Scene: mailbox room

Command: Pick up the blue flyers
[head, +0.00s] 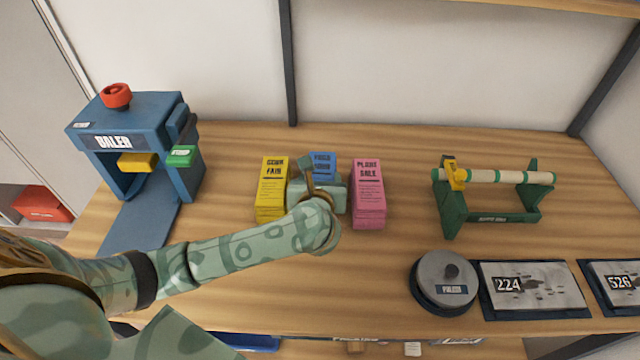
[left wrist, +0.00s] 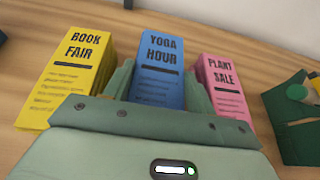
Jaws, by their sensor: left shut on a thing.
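The blue flyers (head: 322,162) are a stack between two other stacks on the wooden table, mostly hidden behind my left gripper in the head view. In the left wrist view the blue stack (left wrist: 159,72) reads "YOGA HOUR" and stands between the gripper's two fingers. My left gripper (head: 321,180) is shut on the blue flyers, with one finger on each side. I cannot tell whether the stack is off the table. It also shows in the left wrist view (left wrist: 158,88). My right gripper is not in view.
Yellow "Book Fair" flyers (head: 271,190) stand close on the left and pink "Plant Sale" flyers (head: 368,194) close on the right. A blue baler (head: 135,140) is at the left. A green roll stand (head: 490,200), a round grey weight (head: 444,282) and numbered plates (head: 533,288) are at the right.

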